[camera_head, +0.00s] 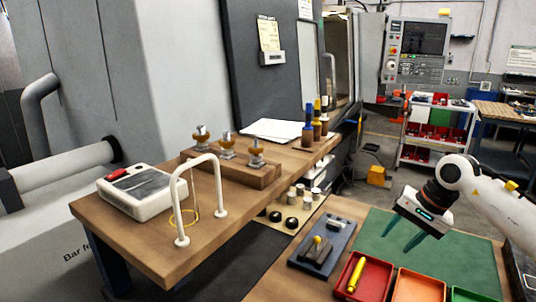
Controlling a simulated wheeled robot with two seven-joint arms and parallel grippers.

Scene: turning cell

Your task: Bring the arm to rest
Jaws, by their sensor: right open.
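My right arm (495,200) comes in from the right edge, white with a dark wrist. My right gripper (402,240) hangs over the green mat (378,235) on the lower table. Its two teal fingers point down and left and stand apart, with nothing seen between them. It is above and behind the red tray (376,283) and the orange tray (420,288). My left gripper does not show.
A yellow object (355,275) lies in the red tray. A dark plate (322,243) with a small block is left of the mat. The wooden bench (150,243) holds a white box (146,191), a white arch (219,190) and a wooden holder (232,168).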

